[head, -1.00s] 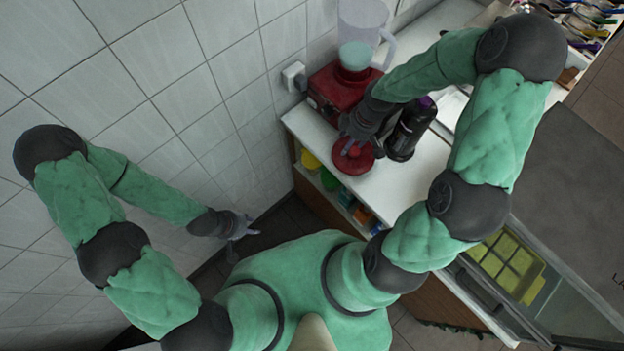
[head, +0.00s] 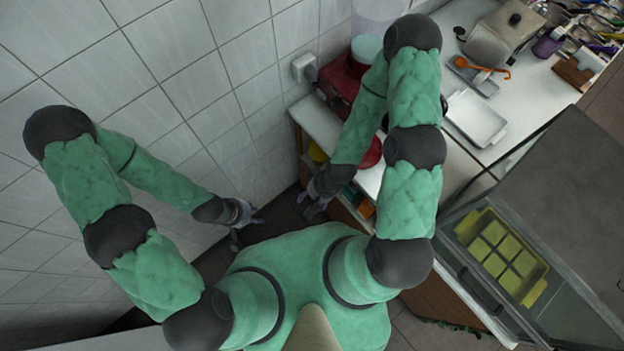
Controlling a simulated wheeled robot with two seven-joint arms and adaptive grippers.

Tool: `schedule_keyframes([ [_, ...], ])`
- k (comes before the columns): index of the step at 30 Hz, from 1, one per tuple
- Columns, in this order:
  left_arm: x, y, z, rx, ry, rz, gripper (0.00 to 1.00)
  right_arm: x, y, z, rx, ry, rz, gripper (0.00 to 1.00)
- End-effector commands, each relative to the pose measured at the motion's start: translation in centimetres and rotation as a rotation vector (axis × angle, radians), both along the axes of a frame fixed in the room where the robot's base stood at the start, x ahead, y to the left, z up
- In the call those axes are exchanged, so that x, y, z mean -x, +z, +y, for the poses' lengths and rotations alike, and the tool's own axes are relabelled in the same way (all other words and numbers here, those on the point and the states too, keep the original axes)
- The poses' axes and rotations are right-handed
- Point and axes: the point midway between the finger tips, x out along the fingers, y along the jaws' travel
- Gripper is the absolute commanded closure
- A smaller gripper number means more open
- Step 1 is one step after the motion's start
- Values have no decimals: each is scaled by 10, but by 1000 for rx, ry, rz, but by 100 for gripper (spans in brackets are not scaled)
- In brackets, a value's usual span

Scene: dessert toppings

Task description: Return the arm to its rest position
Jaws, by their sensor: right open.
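My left gripper (head: 244,218) hangs low at the left, in front of the tiled wall and above the dark floor. I cannot tell how far its fingers are apart. My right gripper (head: 312,206) is open and holds nothing that I can see. It hangs just off the left edge of the white counter (head: 321,124), close to the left gripper but apart from it. My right arm (head: 412,150) is folded in beside my body and covers part of the counter.
A red blender base (head: 338,86) stands on the counter by the wall, partly behind my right arm. A red round lid (head: 373,153) shows beside that arm. A white tray (head: 476,118) and a metal pot (head: 500,38) stand further back. A yellow-green mould (head: 503,262) lies in the glass-sided case at right.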

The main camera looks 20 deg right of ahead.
Motion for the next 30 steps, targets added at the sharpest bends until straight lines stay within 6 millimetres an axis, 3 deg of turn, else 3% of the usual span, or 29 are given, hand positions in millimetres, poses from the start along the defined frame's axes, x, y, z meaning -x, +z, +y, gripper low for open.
schedule_keyframes([
  [7, 0, -3, 0, 0, 0, 0, 60, -1, -3, 0, 0, 2, -2, 41],
  [11, 0, -15, 0, 0, 0, 0, 60, -1, -15, 0, 0, 2, -2, 41],
  [24, 0, -107, 0, 0, 0, 0, 60, 0, -107, 0, 0, 4, -1, 41],
  [30, 0, -120, 0, 0, 0, 0, 60, -1, -120, 0, 0, 4, -1, 41],
])
